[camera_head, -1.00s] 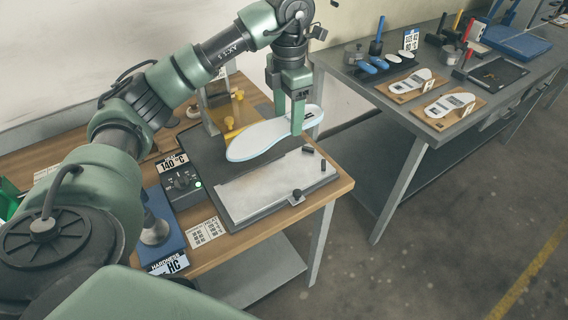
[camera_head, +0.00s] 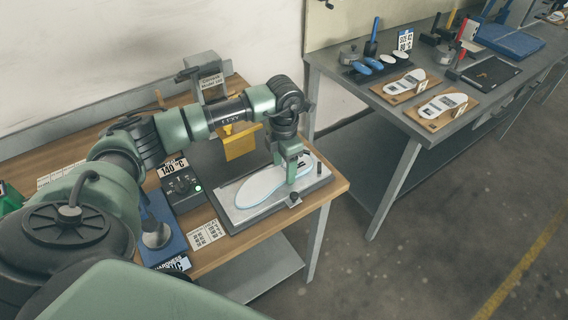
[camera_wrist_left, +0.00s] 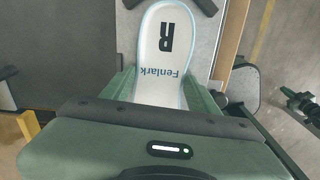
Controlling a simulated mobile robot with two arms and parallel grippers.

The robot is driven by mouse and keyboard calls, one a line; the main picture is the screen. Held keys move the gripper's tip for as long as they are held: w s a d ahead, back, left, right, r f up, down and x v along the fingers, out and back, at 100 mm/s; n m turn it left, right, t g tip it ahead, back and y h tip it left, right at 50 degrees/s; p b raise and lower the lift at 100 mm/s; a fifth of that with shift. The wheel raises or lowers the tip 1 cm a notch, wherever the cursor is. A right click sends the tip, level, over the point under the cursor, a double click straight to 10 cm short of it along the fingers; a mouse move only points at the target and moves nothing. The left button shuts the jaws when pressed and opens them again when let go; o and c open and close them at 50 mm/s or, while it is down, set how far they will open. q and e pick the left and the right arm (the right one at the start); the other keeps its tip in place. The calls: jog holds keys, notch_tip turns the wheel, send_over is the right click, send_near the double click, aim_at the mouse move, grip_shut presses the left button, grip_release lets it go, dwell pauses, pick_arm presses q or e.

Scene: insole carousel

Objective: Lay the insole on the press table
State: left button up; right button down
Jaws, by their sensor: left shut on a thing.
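The white insole (camera_head: 262,186) with a pale blue edge lies flat over the light metal plate of the press table (camera_head: 246,217); I cannot tell whether it touches the plate. My left gripper (camera_head: 291,177) is shut on the insole near its right end, coming from above. My right gripper is not in view.
A control box (camera_head: 183,188) with a green light stands left of the plate. A yellow part (camera_head: 240,143) is behind my arm. Small dark posts stand at the plate's edge. A second table at right holds insoles on wooden boards (camera_head: 405,85).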

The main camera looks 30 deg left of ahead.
pick_arm(q)
jog(key=shift+f, duration=0.15)
jog(key=o, duration=1.2)
